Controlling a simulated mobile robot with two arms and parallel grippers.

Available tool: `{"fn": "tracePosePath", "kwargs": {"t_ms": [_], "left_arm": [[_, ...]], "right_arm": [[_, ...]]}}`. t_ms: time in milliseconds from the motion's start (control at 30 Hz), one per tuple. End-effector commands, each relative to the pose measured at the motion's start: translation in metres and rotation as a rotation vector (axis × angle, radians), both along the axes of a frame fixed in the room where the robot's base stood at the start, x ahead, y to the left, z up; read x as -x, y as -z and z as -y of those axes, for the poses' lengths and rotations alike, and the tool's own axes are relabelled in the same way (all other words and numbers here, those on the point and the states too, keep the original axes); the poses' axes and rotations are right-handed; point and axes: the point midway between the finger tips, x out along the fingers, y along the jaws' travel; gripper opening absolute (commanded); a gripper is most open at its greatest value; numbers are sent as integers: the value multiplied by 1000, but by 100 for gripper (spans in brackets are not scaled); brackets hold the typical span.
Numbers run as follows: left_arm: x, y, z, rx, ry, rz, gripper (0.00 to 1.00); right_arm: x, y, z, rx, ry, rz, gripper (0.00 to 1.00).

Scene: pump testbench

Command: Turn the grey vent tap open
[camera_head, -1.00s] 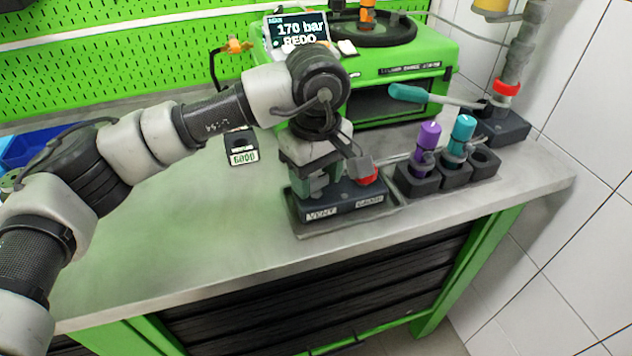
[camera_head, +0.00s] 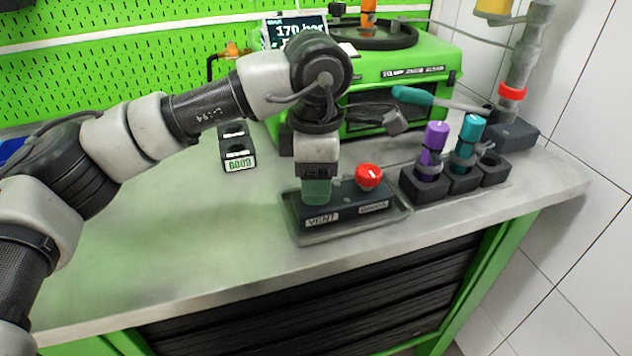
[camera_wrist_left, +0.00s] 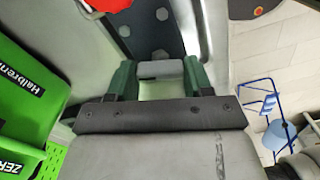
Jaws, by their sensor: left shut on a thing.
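The grey vent tap (camera_wrist_left: 160,69) shows in the left wrist view as a grey bar between my green fingers. My left gripper (camera_wrist_left: 159,76) is shut on it, with one finger on each side. In the head view my left gripper (camera_head: 317,190) points straight down over the left part of the dark valve block (camera_head: 347,201), behind the VENT label (camera_head: 322,219). The gripper hides the tap there. My right gripper is in neither view.
A red knob (camera_head: 368,177) stands on the same block, close to the right of my gripper. Purple (camera_head: 433,137) and teal (camera_head: 470,130) handled parts stand in black holders farther right. The bench top (camera_head: 170,230) left of the block is clear.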

Motion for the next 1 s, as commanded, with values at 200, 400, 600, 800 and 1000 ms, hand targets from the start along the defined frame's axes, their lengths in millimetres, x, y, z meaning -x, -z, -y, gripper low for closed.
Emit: {"fn": "tracePosePath", "kwargs": {"t_ms": [200, 400, 600, 800, 1000], "left_arm": [[0, 0, 0, 0, -157, 3, 27], [-1, -1, 0, 0, -254, 3, 27], [-1, -1, -1, 0, -305, 4, 27], [-1, -1, -1, 0, -320, 3, 27], [-1, -1, -1, 1, -321, 3, 27]], "right_arm": [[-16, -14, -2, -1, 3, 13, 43], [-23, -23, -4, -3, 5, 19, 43], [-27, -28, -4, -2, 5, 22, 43], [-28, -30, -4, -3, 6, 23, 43], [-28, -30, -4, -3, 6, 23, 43]]}}
